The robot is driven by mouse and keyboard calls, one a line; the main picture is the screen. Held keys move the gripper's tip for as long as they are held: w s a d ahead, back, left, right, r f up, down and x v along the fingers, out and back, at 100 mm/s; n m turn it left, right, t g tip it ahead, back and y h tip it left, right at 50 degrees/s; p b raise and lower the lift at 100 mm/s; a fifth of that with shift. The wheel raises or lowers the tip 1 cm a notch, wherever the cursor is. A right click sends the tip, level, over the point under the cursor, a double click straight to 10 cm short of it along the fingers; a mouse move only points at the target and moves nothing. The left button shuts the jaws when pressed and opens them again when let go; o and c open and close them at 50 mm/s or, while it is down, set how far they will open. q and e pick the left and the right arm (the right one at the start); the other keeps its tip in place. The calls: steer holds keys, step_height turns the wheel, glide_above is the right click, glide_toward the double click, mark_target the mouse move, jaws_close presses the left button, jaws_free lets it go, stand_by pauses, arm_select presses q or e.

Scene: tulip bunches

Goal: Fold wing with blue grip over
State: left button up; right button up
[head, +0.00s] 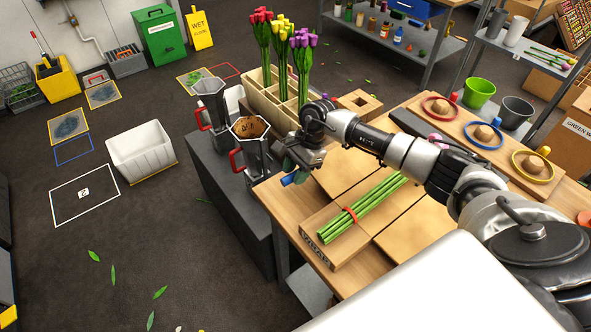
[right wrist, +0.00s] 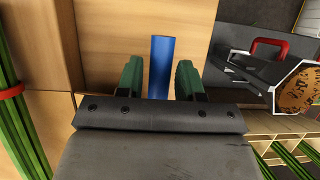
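The blue grip (head: 293,179) sticks out near the left edge of the worktable, beside a flat wooden panel (head: 340,178) that looks like its wing. In the right wrist view the blue grip (right wrist: 161,65) lies between the green fingers of my right gripper (right wrist: 159,78). The fingers are apart, with a narrow gap showing, so I see no firm hold. In the head view my right gripper (head: 303,160) hides part of the grip and panel edge. A bundle of green stems (head: 370,205) with a red band lies on the wooden board (head: 318,247) in front. My left gripper is out of view.
Two metal pots with red handles (head: 248,155) stand close left of my gripper on a dark stand (head: 230,200). A wooden crate (head: 263,97) with tulip bunches stands behind. A rack at right holds red, blue and yellow rings (head: 483,134). Another flat panel (head: 415,228) lies right of the stems.

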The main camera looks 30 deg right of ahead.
jaws_close()
steer(key=shift+r, duration=0.1)
stand_by(0.6)
